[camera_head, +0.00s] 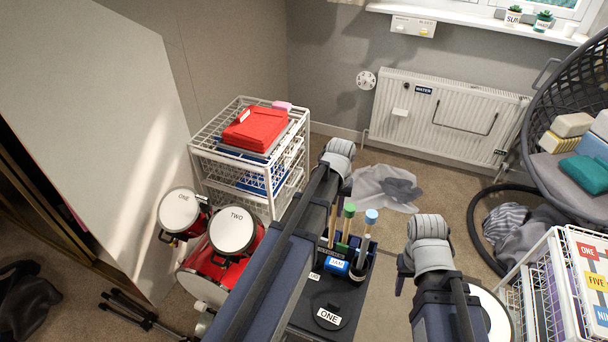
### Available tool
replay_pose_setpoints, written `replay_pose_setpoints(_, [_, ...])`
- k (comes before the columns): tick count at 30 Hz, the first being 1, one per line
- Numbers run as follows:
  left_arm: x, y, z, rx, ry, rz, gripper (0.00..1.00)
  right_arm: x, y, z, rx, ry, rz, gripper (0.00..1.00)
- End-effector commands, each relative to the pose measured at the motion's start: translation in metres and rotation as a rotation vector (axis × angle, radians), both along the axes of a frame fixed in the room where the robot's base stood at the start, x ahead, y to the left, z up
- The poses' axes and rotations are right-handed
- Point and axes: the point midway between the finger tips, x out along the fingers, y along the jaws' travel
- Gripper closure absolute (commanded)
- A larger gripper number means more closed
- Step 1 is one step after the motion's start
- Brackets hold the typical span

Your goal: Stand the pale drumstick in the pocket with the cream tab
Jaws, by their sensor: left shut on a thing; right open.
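My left gripper (334,208) is above the caddy's back edge, mostly hidden by my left arm. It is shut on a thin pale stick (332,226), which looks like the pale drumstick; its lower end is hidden. I cannot make out the cream tab. My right gripper (403,281) is open and empty, to the right of the caddy; its fingers are barely visible.
Red drums (232,232) and a white wire basket unit (205,156) stand left. A grey cloth (385,188) lies behind. A white rack (548,290) stands right.

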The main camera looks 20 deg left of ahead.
Motion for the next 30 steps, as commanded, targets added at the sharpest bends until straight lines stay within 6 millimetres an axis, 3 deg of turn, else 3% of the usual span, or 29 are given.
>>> replay_pose_setpoints(6, [0.041, 0.067, 0.011, 0.030, -0.055, 0.078, 1.00, 0.000, 0.000, 0.010, 0.000, 0.000, 0.000, 0.50])
replay_pose_setpoints(12, [0.057, 0.107, 0.015, 0.051, -0.088, 0.117, 1.00, 0.000, 0.000, 0.013, 0.000, 0.000, 0.000, 0.50])
replay_pose_setpoints(30, [0.058, 0.112, 0.000, 0.054, -0.093, 0.122, 1.00, 0.000, 0.000, -0.002, 0.000, 0.000, 0.000, 0.50])
